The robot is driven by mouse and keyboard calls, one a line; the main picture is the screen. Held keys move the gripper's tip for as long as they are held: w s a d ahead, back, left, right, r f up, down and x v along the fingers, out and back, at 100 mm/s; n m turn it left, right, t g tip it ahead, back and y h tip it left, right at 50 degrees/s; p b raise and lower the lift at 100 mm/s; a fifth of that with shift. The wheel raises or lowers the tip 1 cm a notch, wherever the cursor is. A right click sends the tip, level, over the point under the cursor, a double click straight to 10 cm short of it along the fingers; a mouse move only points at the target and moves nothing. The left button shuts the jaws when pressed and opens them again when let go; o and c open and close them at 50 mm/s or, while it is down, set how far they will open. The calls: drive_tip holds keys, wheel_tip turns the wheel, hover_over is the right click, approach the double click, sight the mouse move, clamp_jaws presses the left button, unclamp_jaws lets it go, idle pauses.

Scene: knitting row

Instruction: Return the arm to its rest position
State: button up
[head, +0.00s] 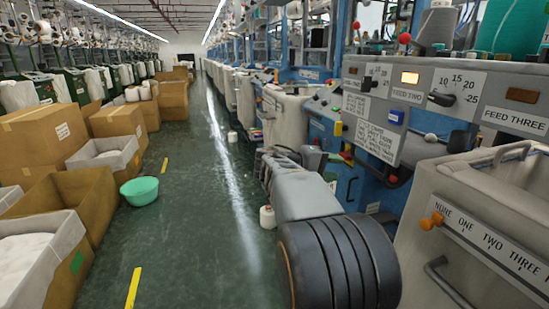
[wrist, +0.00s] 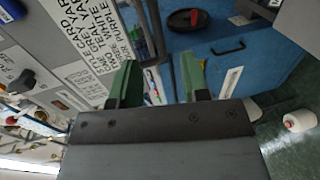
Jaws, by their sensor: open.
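My gripper (wrist: 160,82) shows in the wrist view with its two green fingers spread apart and nothing between them. Past the fingers are a blue machine panel and a white printed card (wrist: 95,45), apart from the fingers as far as I can tell. In the head view my arm reaches forward from the lower right along the machine row. Its large dark ribbed joint is in front, and its far end is near the machine fronts. The fingers cannot be made out clearly there.
At right are a grey feed panel (head: 447,98) and a grey bin (head: 470,225) with an orange knob (head: 432,221), close to my arm. A white cone (head: 267,217) stands on the floor. The aisle (head: 205,215) is mostly clear; a green basin (head: 139,191) and cardboard boxes (head: 40,132) are left.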

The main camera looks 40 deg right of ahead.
drive_tip(key=s+a+r+n+t+y+p, duration=0.1)
drive_tip(key=a+r+t+y+p, duration=0.2)
drive_tip(key=a+p, duration=0.7)
drive_tip(key=s+a+r+n+t+y+p, duration=0.1)
drive_tip(key=a+r+y+p, duration=0.4)
drive_tip(key=a+p, duration=0.6)
drive_tip(key=s+a+r+n+t+y+p, duration=0.1)
drive_tip(key=s+a+r+t+y+p, duration=0.2)
drive_tip(key=a+y+p, duration=0.4)
drive_tip(key=a+r+t+p, duration=0.1)
drive_tip(key=a+p, duration=0.2)
drive_tip(key=a, duration=0.1)
drive_tip(key=shift+a+r+n+t, duration=0.15)
drive_tip(key=shift+a+n+t, duration=0.25)
drive_tip(key=shift+d, duration=0.15)
